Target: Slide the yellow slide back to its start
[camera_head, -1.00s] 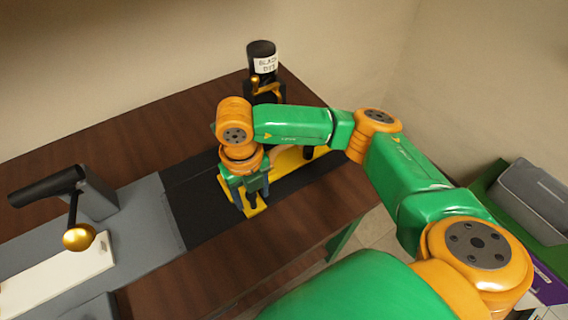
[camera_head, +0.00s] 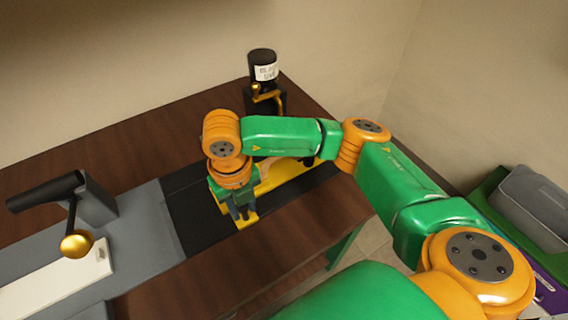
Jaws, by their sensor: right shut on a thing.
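The yellow slide (camera_head: 292,185) lies on the black track (camera_head: 190,212) in the middle of the table. My right arm comes in from the right and partly covers the slide. My right gripper (camera_head: 241,214) points down at the slide's left end and is shut on a part of it. The gripped part itself is hidden by the gripper. My left gripper is not in view.
A black labelled cylinder (camera_head: 263,66) stands on a dark stand with a gold lever at the back. At the left, a grey fixture (camera_head: 130,232) carries a black handle (camera_head: 45,190), a gold ball (camera_head: 76,244) and a white plate (camera_head: 50,284). Bins (camera_head: 535,205) stand at the right.

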